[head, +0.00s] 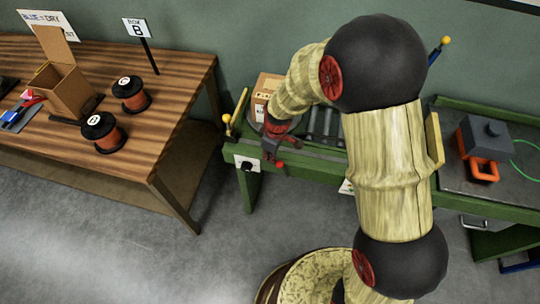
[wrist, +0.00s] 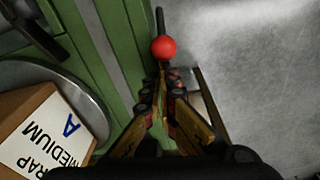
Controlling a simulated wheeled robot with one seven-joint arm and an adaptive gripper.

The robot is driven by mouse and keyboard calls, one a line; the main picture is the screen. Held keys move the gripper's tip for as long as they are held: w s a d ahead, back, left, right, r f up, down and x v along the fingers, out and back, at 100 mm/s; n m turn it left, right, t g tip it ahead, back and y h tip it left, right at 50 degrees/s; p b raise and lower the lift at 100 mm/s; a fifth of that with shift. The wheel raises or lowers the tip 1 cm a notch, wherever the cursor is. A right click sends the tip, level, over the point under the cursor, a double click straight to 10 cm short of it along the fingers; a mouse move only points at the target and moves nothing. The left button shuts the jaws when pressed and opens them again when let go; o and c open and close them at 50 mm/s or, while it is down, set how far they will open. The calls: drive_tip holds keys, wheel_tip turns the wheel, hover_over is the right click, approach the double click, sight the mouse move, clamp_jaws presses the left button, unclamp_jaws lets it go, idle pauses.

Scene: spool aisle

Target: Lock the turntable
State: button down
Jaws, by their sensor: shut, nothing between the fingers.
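The turntable is a round grey metal disc (wrist: 98,100) on the green bench, its rim showing at the left of the wrist view. A cardboard box (wrist: 40,130) labelled "MEDIUM A" stands on it; the box also shows in the head view (head: 264,86). A lever with a red ball knob (wrist: 163,48) stands out at the bench's front edge; the knob also shows in the head view (head: 281,165). My gripper (wrist: 162,88) is shut and empty, its fingertips just short of the knob in the wrist picture. I cannot tell if they touch the lever.
A green bench (head: 315,165) carries rollers (head: 325,122) right of the turntable. A yellow-knobbed post (head: 227,118) stands at its left end. A wooden table (head: 180,85) with spools (head: 104,132) and an open carton (head: 68,90) is at left. Grey floor (head: 140,245) lies clear in front.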

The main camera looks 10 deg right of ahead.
drive_tip(key=shift+d+r, duration=0.2)
drive_tip(key=shift+d, duration=0.1)
drive_tip(key=shift+s+d, duration=0.1)
drive_tip(key=d, duration=0.2)
drive_tip(key=s+d+r+p, duration=0.1)
drive_tip(key=d, duration=0.1)
drive_tip(key=s+d, duration=0.1)
drive_tip(key=d, duration=0.1)
drive_tip(key=shift+s+d+r, duration=0.25)
drive_tip(key=shift+d+r, duration=0.1)
drive_tip(key=shift+r, duration=0.05)
drive_tip(key=shift+s+d+f, duration=0.1)
drive_tip(key=shift+s+d, duration=0.1)
drive_tip(key=shift+d, duration=0.4)
drive_tip(key=shift+s+d+f, duration=0.1)
drive_tip(key=shift+s+d, duration=0.1)
drive_tip(key=shift+d, duration=0.35)
drive_tip(key=shift+s+d+f, duration=0.2)
drive_tip(key=shift+d, duration=0.2)
